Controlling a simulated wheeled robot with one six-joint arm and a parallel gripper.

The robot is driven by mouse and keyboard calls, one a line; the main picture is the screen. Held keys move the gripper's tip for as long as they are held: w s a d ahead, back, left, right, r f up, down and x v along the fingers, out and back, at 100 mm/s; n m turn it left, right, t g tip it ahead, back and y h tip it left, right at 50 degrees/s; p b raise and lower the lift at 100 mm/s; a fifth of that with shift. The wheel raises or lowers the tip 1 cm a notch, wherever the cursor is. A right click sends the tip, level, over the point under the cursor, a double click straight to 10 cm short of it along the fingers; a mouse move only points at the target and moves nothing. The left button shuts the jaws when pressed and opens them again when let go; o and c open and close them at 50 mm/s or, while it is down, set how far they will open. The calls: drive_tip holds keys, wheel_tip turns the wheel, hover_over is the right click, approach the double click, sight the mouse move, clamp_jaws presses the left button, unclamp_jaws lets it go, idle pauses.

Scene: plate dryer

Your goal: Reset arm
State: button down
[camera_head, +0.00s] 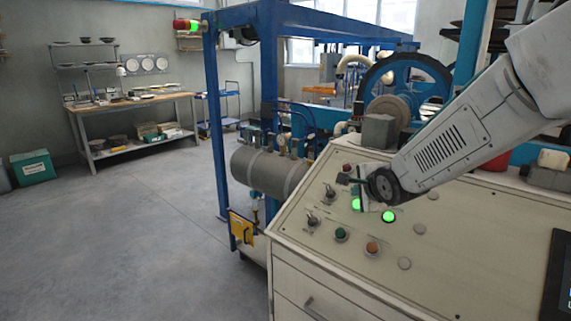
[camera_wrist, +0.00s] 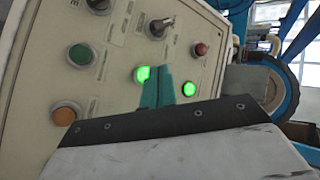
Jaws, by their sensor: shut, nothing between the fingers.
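My gripper (camera_head: 352,181) is at the end of my white arm, which reaches in from the right over the sloped control panel (camera_head: 330,220). In the wrist view the teal fingers of my gripper (camera_wrist: 157,75) are together and empty, in front of the panel face. Their tips overlap the edge of a lit green button (camera_wrist: 142,74); I cannot tell whether they touch it. A second lit green button (camera_wrist: 189,89) is to the right of the fingers. The panel also has a dark green button (camera_wrist: 81,54), an orange button (camera_wrist: 65,114) and a black selector switch (camera_wrist: 160,27).
The blue machine frame (camera_head: 212,120) with a grey tank (camera_head: 262,172) stands behind the panel. A large blue wheel (camera_head: 405,78) is close behind my arm. A dark screen (camera_head: 557,275) is at the panel's right. Open floor (camera_head: 130,240) lies to the left, before a workbench (camera_head: 130,103).

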drive_tip(key=s+f+n+g, duration=0.1)
drive_tip(key=s+d+f+n+g, duration=0.1)
drive_tip(key=s, duration=0.1)
drive_tip(key=s+f+n+g+h, duration=0.1)
drive_tip(key=f+n, duration=0.1)
drive_tip(key=shift+s+d+f, duration=0.1)
drive_tip(key=shift+s+d, duration=0.15)
drive_tip(key=shift+s, duration=0.15)
drive_tip(key=s+r+n+g, duration=0.2)
drive_tip(key=s+n, duration=0.2)
drive_tip(key=s, duration=0.7)
drive_tip(key=s+r+n+g, duration=0.2)
drive_tip(key=s+n, duration=0.3)
drive_tip(key=s, duration=0.6)
drive_tip(key=s+d+r+n+g, duration=0.1)
drive_tip(key=s+r+n+g, duration=0.2)
drive_tip(key=s, duration=0.8)
drive_tip(key=shift+s+r+n, duration=0.35)
drive_tip(key=shift+s+n, duration=0.05)
drive_tip(key=shift+n, duration=0.3)
drive_tip(key=shift+d, duration=0.1)
